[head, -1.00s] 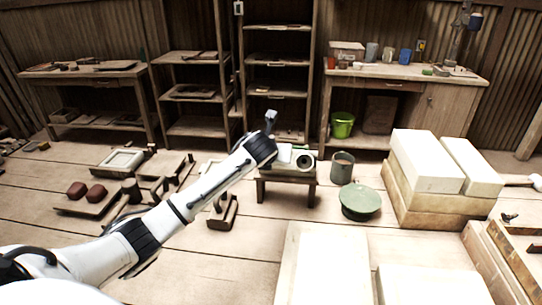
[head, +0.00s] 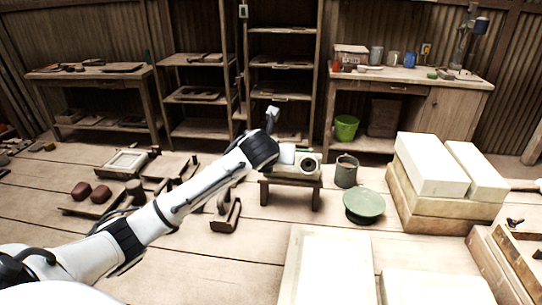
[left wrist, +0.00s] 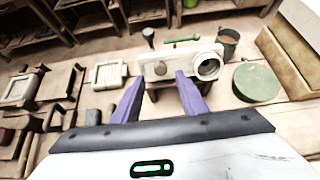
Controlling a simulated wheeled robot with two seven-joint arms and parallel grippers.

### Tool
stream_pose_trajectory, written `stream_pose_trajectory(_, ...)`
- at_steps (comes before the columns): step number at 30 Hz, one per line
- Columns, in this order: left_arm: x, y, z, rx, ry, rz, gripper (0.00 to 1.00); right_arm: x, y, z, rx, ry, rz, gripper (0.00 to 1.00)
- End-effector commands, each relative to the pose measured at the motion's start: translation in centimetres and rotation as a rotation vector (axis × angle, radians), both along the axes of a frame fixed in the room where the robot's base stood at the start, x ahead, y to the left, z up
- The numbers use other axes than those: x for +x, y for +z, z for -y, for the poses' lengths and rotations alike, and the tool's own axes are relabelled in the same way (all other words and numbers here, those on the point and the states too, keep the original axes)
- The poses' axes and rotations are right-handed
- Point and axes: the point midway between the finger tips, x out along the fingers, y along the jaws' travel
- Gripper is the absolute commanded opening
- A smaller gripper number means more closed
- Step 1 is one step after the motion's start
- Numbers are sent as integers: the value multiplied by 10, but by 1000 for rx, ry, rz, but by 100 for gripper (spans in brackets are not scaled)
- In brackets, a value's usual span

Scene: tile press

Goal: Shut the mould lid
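A cream-white press-like body (head: 308,163) with a round dark opening at its right end sits on a low wooden bench (head: 312,184). In the left wrist view this body (left wrist: 168,66) has a green bar (left wrist: 183,41) along its top and a dark knob (left wrist: 148,33) at its far left. I cannot tell which part is the mould lid. My left gripper (left wrist: 161,92) has two purple fingers spread apart with nothing between them, in front of the body. In the head view my left arm hides the body's left part. My right gripper is not in view.
A grey-green bucket (head: 346,171) and a round green-topped stand (head: 364,204) are right of the bench. Large pale blocks (head: 431,164) stand further right. Wooden trays and a pale frame (head: 127,161) lie on the floor at left. Shelves and worktables line the back wall.

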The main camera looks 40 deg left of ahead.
Motion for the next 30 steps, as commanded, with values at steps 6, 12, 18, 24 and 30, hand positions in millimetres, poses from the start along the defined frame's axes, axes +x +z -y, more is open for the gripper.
stream_pose_trajectory(6,-23,20,13,2,-1,1,39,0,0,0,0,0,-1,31)
stream_pose_trajectory(12,-30,24,17,0,2,-1,39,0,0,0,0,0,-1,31)
stream_pose_trajectory(18,-30,24,17,0,2,-1,39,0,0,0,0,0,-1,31)
stream_pose_trajectory(24,-9,47,18,-5,15,135,5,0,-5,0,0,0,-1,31)
stream_pose_trajectory(30,56,168,46,-58,-73,725,0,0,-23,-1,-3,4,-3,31)
